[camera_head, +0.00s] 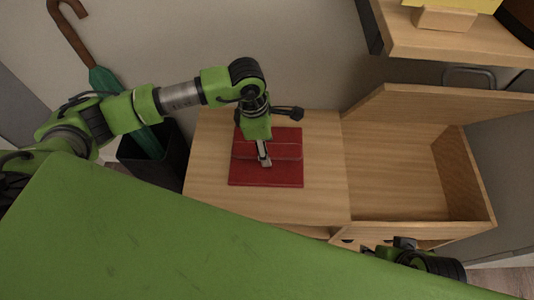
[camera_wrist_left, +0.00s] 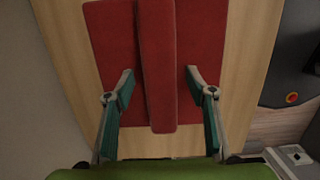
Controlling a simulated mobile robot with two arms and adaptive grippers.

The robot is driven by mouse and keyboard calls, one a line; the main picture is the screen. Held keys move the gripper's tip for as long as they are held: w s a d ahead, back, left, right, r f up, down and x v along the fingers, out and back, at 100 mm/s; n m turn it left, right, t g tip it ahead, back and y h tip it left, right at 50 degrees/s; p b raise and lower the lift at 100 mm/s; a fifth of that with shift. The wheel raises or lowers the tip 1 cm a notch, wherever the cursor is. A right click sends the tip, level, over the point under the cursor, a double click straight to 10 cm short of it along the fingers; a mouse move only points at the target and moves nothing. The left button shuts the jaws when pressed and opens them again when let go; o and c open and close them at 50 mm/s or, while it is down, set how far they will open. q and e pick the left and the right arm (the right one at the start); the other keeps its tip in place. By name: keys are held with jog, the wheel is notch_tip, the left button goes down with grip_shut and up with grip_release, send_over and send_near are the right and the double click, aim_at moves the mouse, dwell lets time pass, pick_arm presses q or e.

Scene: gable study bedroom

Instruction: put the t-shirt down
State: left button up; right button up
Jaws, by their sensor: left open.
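The t-shirt (camera_head: 284,176) is a flat, folded red rectangle with a raised strip across it, lying on the light wooden top (camera_head: 212,150) of a cabinet. In the left wrist view the red cloth (camera_wrist_left: 112,45) lies flat, with the strip running down between my fingers. My left gripper (camera_head: 264,160) points down over the middle of the t-shirt. In the left wrist view its two teal-padded fingers (camera_wrist_left: 159,76) are spread apart, one on each side of the strip. I cannot tell whether the fingertips touch the cloth.
An open wooden compartment (camera_head: 400,185) with a raised wall adjoins the top on the right. A dark bin (camera_head: 175,165) holding a teal umbrella (camera_head: 103,78) with a brown handle stands at left. A wooden shelf (camera_head: 440,42) juts out at upper right. Bare wood surrounds the t-shirt.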

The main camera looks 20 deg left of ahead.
pick_arm(q)
jog(key=c, duration=1.4)
jog(key=shift+r, duration=0.15)
